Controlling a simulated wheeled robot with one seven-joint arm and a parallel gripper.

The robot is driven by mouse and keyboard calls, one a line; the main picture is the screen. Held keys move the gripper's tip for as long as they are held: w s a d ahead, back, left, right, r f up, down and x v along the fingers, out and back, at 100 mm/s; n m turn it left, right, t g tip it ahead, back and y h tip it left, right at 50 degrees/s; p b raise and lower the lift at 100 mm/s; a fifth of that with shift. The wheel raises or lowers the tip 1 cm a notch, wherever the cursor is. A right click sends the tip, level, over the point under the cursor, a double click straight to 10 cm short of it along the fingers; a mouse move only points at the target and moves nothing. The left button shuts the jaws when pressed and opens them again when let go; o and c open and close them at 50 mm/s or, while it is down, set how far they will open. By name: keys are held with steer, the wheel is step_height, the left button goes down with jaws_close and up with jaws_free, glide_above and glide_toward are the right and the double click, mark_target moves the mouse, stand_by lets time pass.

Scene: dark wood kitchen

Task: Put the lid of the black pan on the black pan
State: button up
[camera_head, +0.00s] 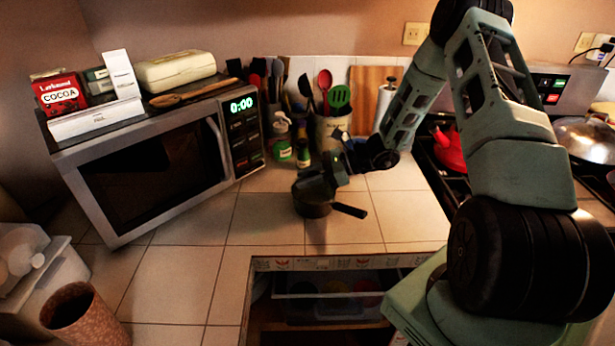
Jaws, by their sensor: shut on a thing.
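The small black pan (313,211) stands upright on the tiled counter in front of the utensils, its handle pointing right. My gripper (318,182) is right above the pan, reaching down from the right. It is shut on a dark piece, which looks like the pan's lid, at the pan's mouth. The lid's outline blends with the dark gripper and pan, so I cannot tell whether it touches the rim.
A microwave (150,165) stands at left. A utensil crock (330,132) and bottles stand behind the pan. An open drawer (330,290) lies below the counter's front edge. A red kettle (450,152) and a silver-lidded pot (586,140) are on the stove at right.

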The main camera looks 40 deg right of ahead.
steer(key=shift+f, duration=0.3)
steer(key=o, duration=1.1)
steer(key=shift+c, duration=0.2)
steer(key=shift+r, duration=0.15)
